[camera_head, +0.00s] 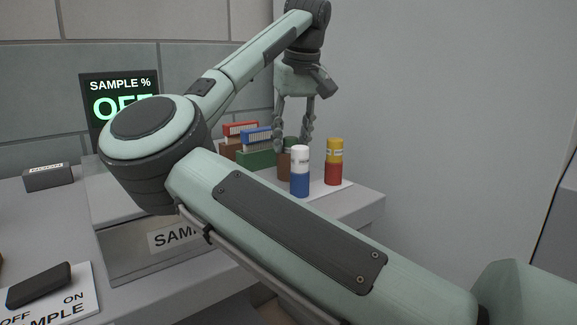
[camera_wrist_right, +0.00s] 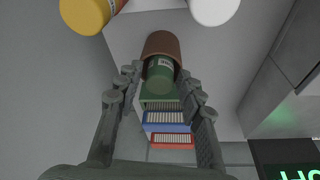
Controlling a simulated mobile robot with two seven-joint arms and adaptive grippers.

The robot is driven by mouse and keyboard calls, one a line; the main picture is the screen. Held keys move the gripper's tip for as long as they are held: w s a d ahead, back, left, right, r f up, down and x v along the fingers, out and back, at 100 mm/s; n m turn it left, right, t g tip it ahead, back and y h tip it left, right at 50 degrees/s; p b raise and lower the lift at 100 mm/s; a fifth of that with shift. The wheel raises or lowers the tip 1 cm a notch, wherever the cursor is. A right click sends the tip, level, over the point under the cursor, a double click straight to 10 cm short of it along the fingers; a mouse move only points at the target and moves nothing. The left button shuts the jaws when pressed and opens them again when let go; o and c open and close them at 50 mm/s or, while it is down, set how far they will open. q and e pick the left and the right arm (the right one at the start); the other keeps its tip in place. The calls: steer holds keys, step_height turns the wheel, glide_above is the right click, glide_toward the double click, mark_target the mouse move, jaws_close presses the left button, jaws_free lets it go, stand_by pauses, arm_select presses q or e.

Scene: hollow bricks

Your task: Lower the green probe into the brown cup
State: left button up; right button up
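The green probe (camera_wrist_right: 158,78) stands at the mouth of the brown cup (camera_wrist_right: 161,43), with its lower end hidden inside the cup. In the head view the brown cup (camera_head: 285,168) shows at the back of the white mat, with the green probe (camera_head: 290,141) above it, partly hidden by my finger. My right gripper (camera_head: 293,140) points down from above. Its two fingers stand on either side of the probe, and in the right wrist view (camera_wrist_right: 158,80) gaps show between them and the probe, so it is open. My left gripper is not in view.
A white and blue cylinder (camera_head: 300,172) and a yellow and red cylinder (camera_head: 334,162) stand close by. Green (camera_head: 254,158), blue (camera_head: 257,138) and red (camera_head: 240,128) slotted blocks lie behind-left. A screen (camera_head: 120,95) reads "SAMPLE %". My arm hides much of the bench.

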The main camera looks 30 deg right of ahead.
steer(key=shift+o, duration=0.8)
steer(key=v, duration=1.2)
